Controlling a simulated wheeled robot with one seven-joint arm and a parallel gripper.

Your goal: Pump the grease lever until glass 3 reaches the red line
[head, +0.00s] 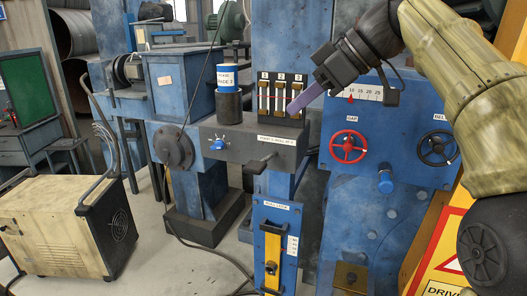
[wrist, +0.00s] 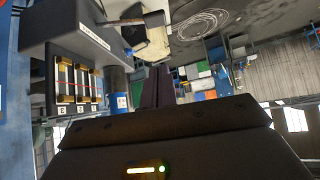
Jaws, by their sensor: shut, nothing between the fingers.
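A gauge block with three upright glasses stands on a dark box (head: 248,150), with a red line across them. Glass 3 (head: 298,97) is at the right in the head view, partly behind my gripper. In the upside-down wrist view glass 3 (wrist: 63,80) is leftmost. Grease levels are too small to read. I cannot tell for certain which part is the grease lever; a blue knob (head: 217,145) sits on the box front. My gripper (head: 297,113) is shut and empty, in front of the glasses' right side; its fingers also show in the wrist view (wrist: 157,86).
A blue-and-white can (head: 227,78) stands left of the glasses. A red handwheel (head: 347,146) and dark handwheel (head: 437,147) are on the blue panel at right. A cream wheeled unit (head: 70,225) stands on the floor at left.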

